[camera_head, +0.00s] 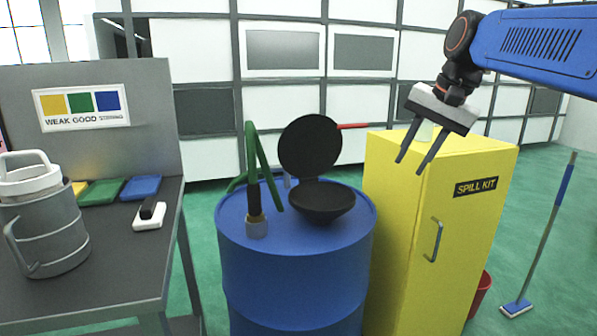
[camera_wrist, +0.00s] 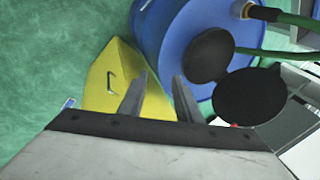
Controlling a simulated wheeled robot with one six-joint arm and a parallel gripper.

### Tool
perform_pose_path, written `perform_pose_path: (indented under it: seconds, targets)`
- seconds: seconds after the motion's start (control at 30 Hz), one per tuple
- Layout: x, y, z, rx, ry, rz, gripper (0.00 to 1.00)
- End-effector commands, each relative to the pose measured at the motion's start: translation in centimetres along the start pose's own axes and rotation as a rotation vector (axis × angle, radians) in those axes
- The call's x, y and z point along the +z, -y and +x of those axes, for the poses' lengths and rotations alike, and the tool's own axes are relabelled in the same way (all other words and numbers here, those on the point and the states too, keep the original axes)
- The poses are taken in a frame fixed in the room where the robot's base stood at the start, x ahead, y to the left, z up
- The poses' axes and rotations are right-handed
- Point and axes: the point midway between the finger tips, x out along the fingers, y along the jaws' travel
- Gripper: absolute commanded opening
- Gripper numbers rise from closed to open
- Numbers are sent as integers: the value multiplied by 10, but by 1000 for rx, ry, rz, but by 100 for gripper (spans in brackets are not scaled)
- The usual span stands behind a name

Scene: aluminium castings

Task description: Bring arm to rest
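My gripper (camera_head: 411,160) is raised in front of the yellow spill kit cabinet (camera_head: 440,212) in the head view, its fingers pointing down and slightly left. The two fingers are spread apart with nothing between them. My blue arm (camera_head: 535,40) reaches in from the upper right. In the wrist view the open fingers (camera_wrist: 155,90) show against the yellow cabinet (camera_wrist: 100,82) and the blue drum (camera_wrist: 170,35). I cannot tell the exact gap between my gripper and the cabinet.
A blue drum (camera_head: 293,270) bears an open black round pan-like thing (camera_head: 322,200) and a green hose (camera_head: 252,150). At left a grey table (camera_head: 120,270) holds a jug (camera_head: 45,225) and coloured pads (camera_head: 100,193). A mop (camera_head: 540,240) and red bucket (camera_head: 481,292) stand at right.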

Motion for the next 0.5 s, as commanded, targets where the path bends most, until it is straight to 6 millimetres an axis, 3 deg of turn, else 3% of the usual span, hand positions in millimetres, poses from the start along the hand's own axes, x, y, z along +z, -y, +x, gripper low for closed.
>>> perform_pose_path:
  seconds: [0.5]
  targets:
    - [134,-150,89,100,-97,-374,31]
